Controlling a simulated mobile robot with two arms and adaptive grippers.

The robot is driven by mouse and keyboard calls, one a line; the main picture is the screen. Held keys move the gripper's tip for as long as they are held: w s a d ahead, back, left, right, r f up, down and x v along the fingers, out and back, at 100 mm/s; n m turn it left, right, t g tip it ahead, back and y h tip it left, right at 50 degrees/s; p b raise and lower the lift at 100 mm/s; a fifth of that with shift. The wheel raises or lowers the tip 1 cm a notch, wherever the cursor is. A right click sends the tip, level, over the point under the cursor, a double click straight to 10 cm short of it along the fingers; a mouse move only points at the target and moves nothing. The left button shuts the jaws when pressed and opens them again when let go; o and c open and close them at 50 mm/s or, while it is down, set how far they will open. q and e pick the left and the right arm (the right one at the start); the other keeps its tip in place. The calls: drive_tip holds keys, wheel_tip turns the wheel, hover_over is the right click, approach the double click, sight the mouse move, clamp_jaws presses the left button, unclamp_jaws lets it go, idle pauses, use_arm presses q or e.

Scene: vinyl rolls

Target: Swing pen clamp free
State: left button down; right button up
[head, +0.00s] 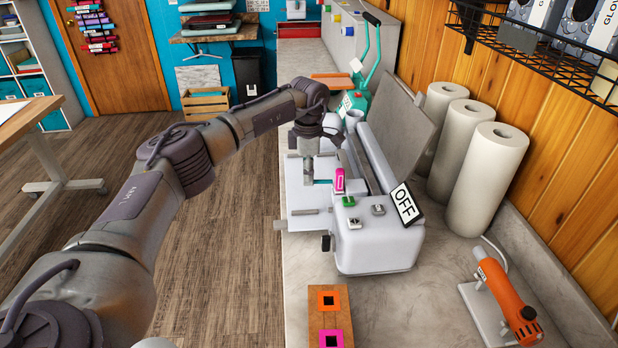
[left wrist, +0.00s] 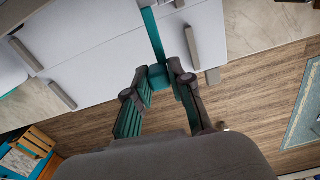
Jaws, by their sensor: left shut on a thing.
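A white cutting machine (head: 375,250) with a raised grey lid stands on the counter. My left gripper (head: 309,150) is over its left part, pointing down, its fingertips not clear in the head view. In the left wrist view the fingers (left wrist: 158,80) are closed around a small teal piece (left wrist: 158,74). It may be the pen clamp, but I cannot tell. A pink upright part (head: 340,180) stands on the machine just right of my gripper, with a green button (head: 348,201) below it. My right gripper is not in view.
An OFF sign (head: 405,204) leans at the machine's right. White rolls (head: 482,165) stand by the wall. An orange tool (head: 505,300) lies at front right. A wooden block (head: 330,301) with orange and pink squares is in front. The counter between them is clear.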

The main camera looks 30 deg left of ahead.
use_arm(q)
drive_tip(key=shift+w+a+m, duration=0.15)
drive_tip(key=shift+w+m, duration=0.4)
drive_tip(key=shift+m, duration=0.5)
drive_tip(key=shift+w+a+m, duration=0.1)
drive_tip(key=shift+w+m, duration=0.4)
drive_tip(key=shift+m, duration=0.55)
drive_tip(key=c, duration=1)
unclamp_jaws()
drive_tip(key=shift+c, duration=0.2)
wheel_tip(320, 180, up, 12)
